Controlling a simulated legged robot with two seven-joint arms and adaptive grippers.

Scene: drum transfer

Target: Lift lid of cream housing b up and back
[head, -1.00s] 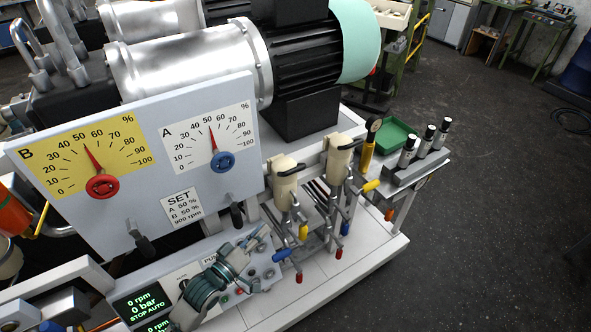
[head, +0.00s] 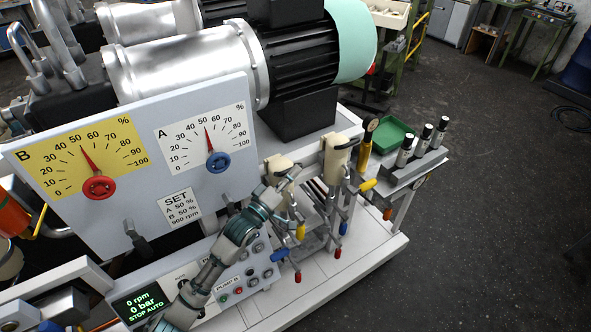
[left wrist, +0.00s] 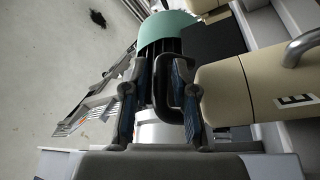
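Two cream housings with black lid handles stand side by side in the head view. The left one (head: 278,160) is partly covered by my left arm; the right one (head: 336,158) stands clear. My left gripper (head: 289,172) is at the top of the left housing. In the left wrist view this housing (left wrist: 228,92) is large at the right, with a cut-off letter label (left wrist: 297,101). The open fingers (left wrist: 160,90) have a black handle (left wrist: 170,97) between them, nearer the right finger. I cannot tell whether they touch it. My right gripper is not in view.
The dial panel (head: 178,190) stands left of the housings. Small valves with yellow, blue and red handles (head: 300,232) hang below them. A green tray (head: 394,138) and several upright cylinders (head: 424,138) are at the right.

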